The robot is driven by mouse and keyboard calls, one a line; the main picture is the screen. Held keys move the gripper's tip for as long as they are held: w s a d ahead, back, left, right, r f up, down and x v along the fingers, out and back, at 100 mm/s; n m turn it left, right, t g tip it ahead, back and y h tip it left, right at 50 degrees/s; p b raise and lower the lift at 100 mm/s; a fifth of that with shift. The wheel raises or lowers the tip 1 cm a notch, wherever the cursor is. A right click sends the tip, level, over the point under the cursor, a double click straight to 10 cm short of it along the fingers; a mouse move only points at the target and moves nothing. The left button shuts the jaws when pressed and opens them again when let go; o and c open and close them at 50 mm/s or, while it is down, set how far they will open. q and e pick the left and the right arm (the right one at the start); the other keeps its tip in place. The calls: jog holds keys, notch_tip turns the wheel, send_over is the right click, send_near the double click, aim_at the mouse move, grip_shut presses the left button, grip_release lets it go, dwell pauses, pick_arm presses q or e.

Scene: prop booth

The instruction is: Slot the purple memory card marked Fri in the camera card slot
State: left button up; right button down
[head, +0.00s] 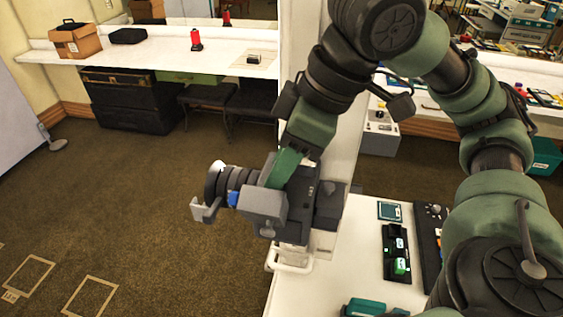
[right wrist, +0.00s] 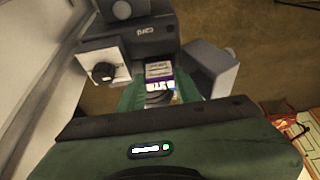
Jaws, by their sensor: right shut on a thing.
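The dark grey camera (head: 325,204) stands at the near end of the white counter, its round lens (head: 215,181) facing left. In the right wrist view its dark body (right wrist: 152,34) carries the word "card", upside down. My right gripper (right wrist: 160,88) is shut on the purple and white memory card (right wrist: 158,70), close against that body. I cannot tell whether the card's far edge is inside the slot, and the Fri mark is not readable. In the head view my right gripper (head: 285,170) partly covers the camera, and the card is not clear there. My left gripper is not in view.
A black tray (head: 391,278) holding cards, one green (head: 399,266), lies on the white counter (head: 345,270). A teal square (head: 390,211) is behind it. A white upright panel stands beyond the camera. Brown carpet is open at left.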

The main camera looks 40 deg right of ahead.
jog(key=shift+f, duration=0.2)
jog(key=shift+f, duration=0.55)
jog(key=c, duration=0.9)
grip_release()
jog(key=shift+d, duration=0.1)
